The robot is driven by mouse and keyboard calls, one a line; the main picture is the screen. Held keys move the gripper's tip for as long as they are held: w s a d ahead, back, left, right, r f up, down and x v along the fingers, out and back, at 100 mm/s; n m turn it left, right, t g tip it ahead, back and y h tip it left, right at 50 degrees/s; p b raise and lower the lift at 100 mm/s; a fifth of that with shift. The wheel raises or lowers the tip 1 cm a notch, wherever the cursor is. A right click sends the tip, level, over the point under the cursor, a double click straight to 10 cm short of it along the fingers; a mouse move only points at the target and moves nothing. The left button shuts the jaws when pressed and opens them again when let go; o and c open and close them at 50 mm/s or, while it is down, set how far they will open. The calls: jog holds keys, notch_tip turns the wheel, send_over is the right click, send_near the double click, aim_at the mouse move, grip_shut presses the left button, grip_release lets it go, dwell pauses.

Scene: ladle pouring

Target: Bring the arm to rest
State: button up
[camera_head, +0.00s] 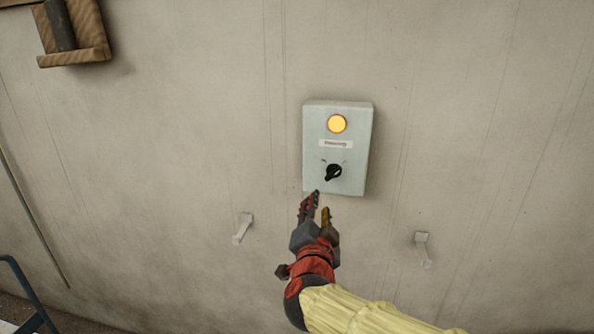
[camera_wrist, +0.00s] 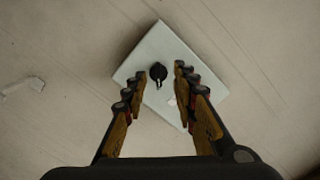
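My gripper (camera_head: 322,200) is at the end of my arm, just below a pale control box (camera_head: 348,150) on the wall. Its two fingers are apart with nothing between them in the wrist view (camera_wrist: 159,95). The box has a lit yellow-orange lamp (camera_head: 337,124), a small white label (camera_head: 336,144) and a black rotary knob (camera_head: 333,172). The knob also shows in the wrist view (camera_wrist: 158,72), ahead of the fingers and apart from them. My forearm has a yellow cover and runs to the lower right.
Two small white brackets stick out of the wall, one left (camera_head: 243,228) and one right (camera_head: 423,248) of my arm. A wooden shelf (camera_head: 75,57) with a dark cylinder is at the upper left. A blue rail (camera_head: 27,294) stands at the lower left. The wall between is mostly bare.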

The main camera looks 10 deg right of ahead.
jog(key=s+a+f+n+g+y, duration=0.3)
jog(key=a+f+n+y, duration=0.3)
jog(key=a+f, duration=0.3)
jog(key=s+a+f+n+g+y, duration=0.2)
jog(key=s+f+n+g, duration=0.25)
jog(key=s, duration=0.55)
jog(key=s+d+f+n+g+h, duration=0.25)
jog(key=s+d+g, duration=0.25)
jog(key=s+d, duration=0.7)
jog(key=s+d+r+m+t+h, duration=0.1)
jog(key=s+d+r, duration=0.2)
jog(key=s+d, duration=0.1)
jog(key=shift+s+d+h, duration=0.3)
jog(key=shift+d+h, duration=0.05)
jog(key=shift+d, duration=0.25)
